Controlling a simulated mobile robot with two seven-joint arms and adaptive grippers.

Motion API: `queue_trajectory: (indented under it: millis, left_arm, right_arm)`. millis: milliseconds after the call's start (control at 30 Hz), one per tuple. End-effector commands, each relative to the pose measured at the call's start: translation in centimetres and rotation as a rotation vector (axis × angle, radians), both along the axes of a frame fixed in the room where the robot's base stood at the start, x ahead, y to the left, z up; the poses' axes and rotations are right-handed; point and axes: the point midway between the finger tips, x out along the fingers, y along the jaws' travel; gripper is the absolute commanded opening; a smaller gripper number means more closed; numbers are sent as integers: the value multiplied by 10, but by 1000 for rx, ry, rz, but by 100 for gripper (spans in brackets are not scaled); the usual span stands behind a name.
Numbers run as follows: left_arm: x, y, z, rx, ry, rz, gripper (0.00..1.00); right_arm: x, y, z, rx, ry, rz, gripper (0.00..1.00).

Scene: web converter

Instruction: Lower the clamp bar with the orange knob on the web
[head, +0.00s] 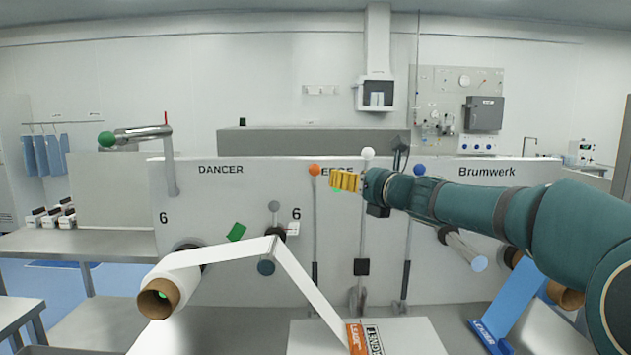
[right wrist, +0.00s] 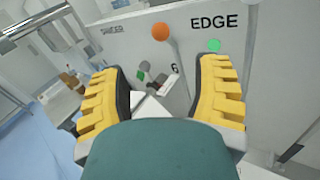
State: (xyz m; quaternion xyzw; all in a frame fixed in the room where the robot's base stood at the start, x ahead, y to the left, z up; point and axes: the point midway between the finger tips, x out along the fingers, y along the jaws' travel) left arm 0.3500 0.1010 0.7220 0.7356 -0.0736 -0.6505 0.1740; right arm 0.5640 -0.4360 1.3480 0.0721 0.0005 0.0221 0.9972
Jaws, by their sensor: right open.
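The orange knob (head: 314,169) tops a thin upright clamp bar (head: 315,230) in front of the machine panel. It also shows in the right wrist view (right wrist: 160,32), ahead of the fingers and between them. My right gripper (head: 335,181) is open, its yellow fingers just right of the orange knob in the head view. In the right wrist view, nothing is between the fingers (right wrist: 165,85). The white web (head: 220,257) runs from a roll (head: 160,298) over a peak, then down to the right. My left gripper is not in view.
A green knob (right wrist: 214,45) is right of the orange one, mostly hidden by my gripper in the head view. Bars with a white knob (head: 368,153) and a blue knob (head: 420,169) stand further right. A blue "LEADER" piece (head: 505,310) leans at the lower right.

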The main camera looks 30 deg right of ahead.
Motion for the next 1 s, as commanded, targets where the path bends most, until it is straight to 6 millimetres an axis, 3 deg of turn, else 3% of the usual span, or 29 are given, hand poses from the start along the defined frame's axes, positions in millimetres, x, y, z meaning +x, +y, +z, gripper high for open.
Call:
queue_trajectory:
  millis: [167,700,1000]
  left_arm:
    - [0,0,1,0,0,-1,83]
    - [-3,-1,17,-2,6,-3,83]
    - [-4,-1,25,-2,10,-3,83]
  right_arm:
    - [17,1,-1,1,2,2,63]
    - [109,6,1,2,1,3,63]
    - [135,6,0,0,2,0,63]
